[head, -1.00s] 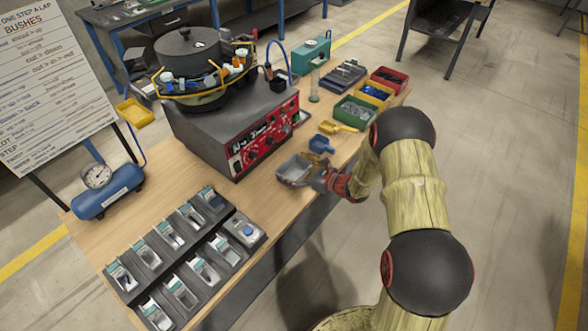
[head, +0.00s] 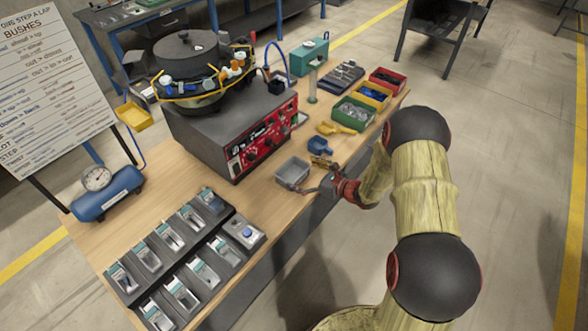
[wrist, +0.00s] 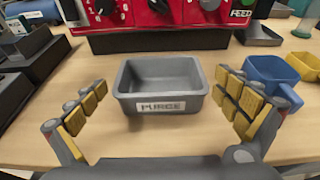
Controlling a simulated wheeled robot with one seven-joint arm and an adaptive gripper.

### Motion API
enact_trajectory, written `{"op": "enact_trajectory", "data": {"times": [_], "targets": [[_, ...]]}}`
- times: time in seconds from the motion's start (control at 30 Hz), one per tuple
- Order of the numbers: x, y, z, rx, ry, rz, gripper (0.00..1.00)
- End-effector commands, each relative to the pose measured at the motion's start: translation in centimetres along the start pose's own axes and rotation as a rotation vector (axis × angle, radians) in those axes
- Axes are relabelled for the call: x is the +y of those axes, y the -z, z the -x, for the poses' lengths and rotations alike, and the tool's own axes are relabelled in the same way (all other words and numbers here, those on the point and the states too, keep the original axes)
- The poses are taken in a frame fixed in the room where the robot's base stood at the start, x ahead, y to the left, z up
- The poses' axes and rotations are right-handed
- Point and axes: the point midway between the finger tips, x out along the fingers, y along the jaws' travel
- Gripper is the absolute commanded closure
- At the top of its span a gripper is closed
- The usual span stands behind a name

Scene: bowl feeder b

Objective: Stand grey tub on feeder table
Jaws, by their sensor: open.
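The grey tub (head: 292,171) stands upright on the wooden feeder table (head: 180,172), in front of the red control panel. In the wrist view the tub (wrist: 162,78) looks empty and carries a label reading PURGE. My gripper (head: 322,178) is at the table's front edge, just on the near side of the tub. In the wrist view my gripper (wrist: 160,112) is open, its yellow-padded fingers spread wide on the left and right of the tub's near side, with gaps between them and the tub.
A blue scoop (head: 320,146) and yellow scoop (head: 335,128) lie right of the tub. The feeder's control box (head: 262,140) stands behind it. Green (head: 354,113), yellow and red bins stand at the far right. Racks of small holders (head: 185,262) fill the left front.

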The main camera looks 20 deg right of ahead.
Motion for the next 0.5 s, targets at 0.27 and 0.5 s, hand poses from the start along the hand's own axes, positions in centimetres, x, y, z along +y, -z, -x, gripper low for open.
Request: {"op": "enact_trajectory", "data": {"times": [0.27,0.5], "targets": [[-0.1,-0.1,5.5,0.0,0.002,-0.002,0.0],[0.1,-0.3,7.5,0.0,-0.004,0.008,0.0]]}}
